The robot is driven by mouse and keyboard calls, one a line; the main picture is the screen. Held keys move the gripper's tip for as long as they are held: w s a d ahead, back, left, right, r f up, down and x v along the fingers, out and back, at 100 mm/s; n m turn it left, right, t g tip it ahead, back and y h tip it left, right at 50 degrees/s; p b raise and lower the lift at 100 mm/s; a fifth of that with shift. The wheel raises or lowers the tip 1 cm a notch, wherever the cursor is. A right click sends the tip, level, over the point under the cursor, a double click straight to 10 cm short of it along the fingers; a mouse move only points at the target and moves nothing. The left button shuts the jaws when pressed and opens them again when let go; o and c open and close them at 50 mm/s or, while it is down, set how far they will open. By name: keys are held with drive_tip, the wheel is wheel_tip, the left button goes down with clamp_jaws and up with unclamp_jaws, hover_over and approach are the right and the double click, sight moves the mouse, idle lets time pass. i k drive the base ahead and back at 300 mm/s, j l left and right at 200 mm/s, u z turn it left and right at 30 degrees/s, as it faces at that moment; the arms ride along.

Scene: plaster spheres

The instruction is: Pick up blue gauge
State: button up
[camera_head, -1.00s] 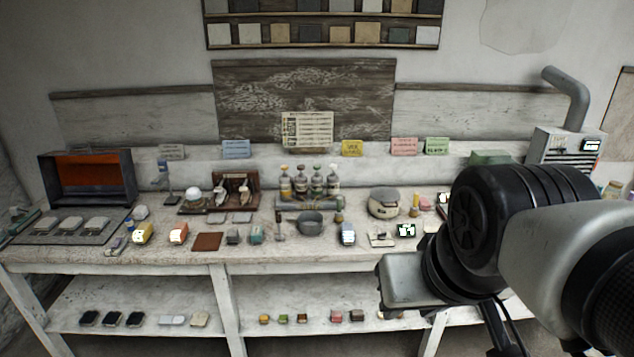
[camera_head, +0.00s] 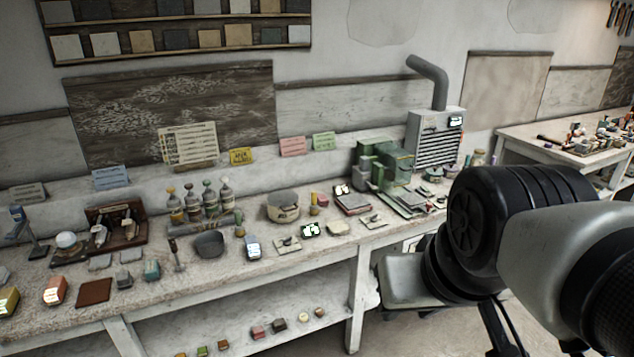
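A small blue item with a pale face (camera_head: 252,247) stands near the front edge of the workbench (camera_head: 215,285), right of a dark grey bowl (camera_head: 209,244). It may be the blue gauge, but it is too small to be sure. Nothing touches it from my side. My arm, with its black joint and grey links, fills the lower right, well to the right of the item. My gripper's fingers do not show.
Several bottles (camera_head: 200,204) and a lidded pot (camera_head: 283,207) stand behind the item. Green machinery (camera_head: 385,165) and a grey vented box (camera_head: 436,138) stand farther right. A lower shelf (camera_head: 235,325) holds small blocks. A second table (camera_head: 520,138) is at the far right.

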sight(252, 247)
drive_tip(key=i+j, duration=0.25)
drive_tip(key=i, duration=0.3)
drive_tip(key=i+j+u, duration=0.1)
drive_tip(key=i+j, duration=0.15)
drive_tip(key=i, duration=0.25)
drive_tip(key=i+j+u, duration=0.1)
drive_tip(key=i, duration=0.45)
drive_tip(key=j, duration=0.1)
